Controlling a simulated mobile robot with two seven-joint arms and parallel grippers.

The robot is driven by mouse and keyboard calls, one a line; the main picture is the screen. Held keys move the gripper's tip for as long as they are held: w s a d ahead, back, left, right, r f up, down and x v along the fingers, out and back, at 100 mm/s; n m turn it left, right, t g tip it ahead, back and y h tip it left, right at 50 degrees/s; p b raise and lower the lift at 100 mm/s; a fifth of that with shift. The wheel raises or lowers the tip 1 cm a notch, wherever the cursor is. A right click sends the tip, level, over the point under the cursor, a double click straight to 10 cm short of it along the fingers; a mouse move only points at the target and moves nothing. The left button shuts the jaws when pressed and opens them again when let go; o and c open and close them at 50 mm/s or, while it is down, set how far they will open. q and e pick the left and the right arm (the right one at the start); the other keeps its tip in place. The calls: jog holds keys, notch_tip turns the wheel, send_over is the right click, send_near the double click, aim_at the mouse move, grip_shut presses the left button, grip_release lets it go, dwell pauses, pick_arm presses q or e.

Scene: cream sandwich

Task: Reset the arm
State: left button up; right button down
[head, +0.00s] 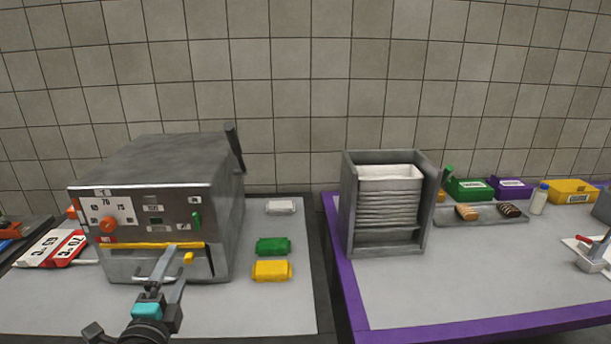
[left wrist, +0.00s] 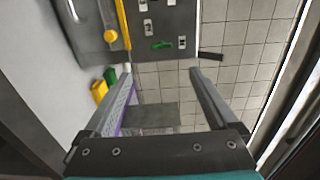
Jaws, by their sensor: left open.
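My left arm comes in from the bottom left of the head view. Its gripper (head: 172,272) is in front of the grey metal machine (head: 160,165), close to its lower front with the yellow bar (head: 150,245) and handle. Whether it touches the machine I cannot tell. In the left wrist view the two fingers (left wrist: 161,78) stand wide apart with nothing between them, and the machine's panel (left wrist: 175,22) shows beyond their tips. My right gripper is in neither view.
A white pack (head: 281,207), a green pack (head: 273,246) and a yellow pack (head: 272,271) lie right of the machine. On the purple-edged table (head: 470,285) stand a rack (head: 347,215) of stacked white trays, several boxes and a bottle (head: 539,199). The front of that table is mostly clear.

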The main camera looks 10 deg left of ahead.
pick_arm(q)
jog(key=s+d+f+n+g+h, duration=0.2)
jog(key=s+d+f+n+g, duration=0.55)
jog(key=s, duration=0.45)
jog(key=s+d+f+n+g+h, duration=0.3)
jog(key=s+d+f+n+g, duration=0.35)
jog(key=s+d, duration=0.35)
jog(key=s+a+f+m+g+b, duration=0.1)
jog(key=s+f+b, duration=0.1)
jog(key=f, duration=1.2)
jog(key=s+f+b, duration=0.2)
jog(key=f, duration=1.2)
jog(key=s+a+f+g+b, duration=0.1)
jog(key=s+a+f+b, duration=0.1)
jog(key=s+f, duration=1.3)
jog(key=shift+a+f+y+b, duration=0.3)
jog(key=shift+f+b, duration=0.25)
jog(key=shift+b, duration=0.15)
